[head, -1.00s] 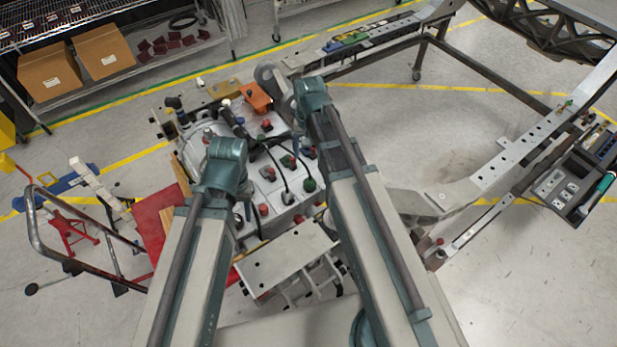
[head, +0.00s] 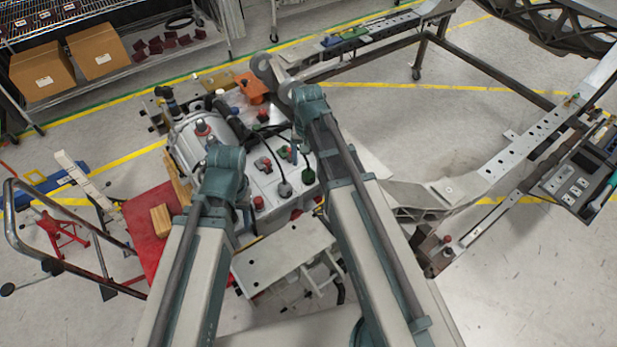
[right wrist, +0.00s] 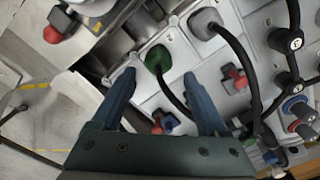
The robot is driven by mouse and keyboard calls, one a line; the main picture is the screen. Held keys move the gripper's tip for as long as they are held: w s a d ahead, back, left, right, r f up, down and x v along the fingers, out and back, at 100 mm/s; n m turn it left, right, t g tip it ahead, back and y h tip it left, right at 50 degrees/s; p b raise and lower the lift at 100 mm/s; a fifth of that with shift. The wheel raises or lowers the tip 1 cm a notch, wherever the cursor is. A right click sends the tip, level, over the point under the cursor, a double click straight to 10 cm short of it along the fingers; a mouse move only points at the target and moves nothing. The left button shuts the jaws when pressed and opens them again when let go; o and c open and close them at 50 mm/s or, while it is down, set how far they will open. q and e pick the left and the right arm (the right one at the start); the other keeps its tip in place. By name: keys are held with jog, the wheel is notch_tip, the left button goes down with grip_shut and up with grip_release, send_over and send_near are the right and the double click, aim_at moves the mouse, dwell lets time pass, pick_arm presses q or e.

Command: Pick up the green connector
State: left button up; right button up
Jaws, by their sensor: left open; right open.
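The green connector (right wrist: 158,59) is a round green plug with a black cable, seated on the light grey casing in the right wrist view. It also shows in the head view (head: 308,176), just left of my right forearm. My right gripper (right wrist: 160,74) is open and empty. Its two blue fingertips lie either side of the green connector in the picture; the remaining distance cannot be told. In the head view my left gripper (head: 222,163) is above the left part of the casing, its jaws mostly hidden by the wrist.
A grey connector (right wrist: 205,23) with a cable stands close to the green one. Red and blue connectors (right wrist: 234,80) and black cables crowd the casing (head: 270,190). A metal frame (head: 480,187) stands to the right, a red platform (head: 150,220) to the left.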

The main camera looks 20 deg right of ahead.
aim_at(309, 170)
jog(key=shift+s+d+f+b, duration=0.1)
jog(key=shift+s+f+b, duration=0.05)
jog(key=shift+f+b, duration=2.5)
jog(key=shift+r, duration=0.1)
grip_shut()
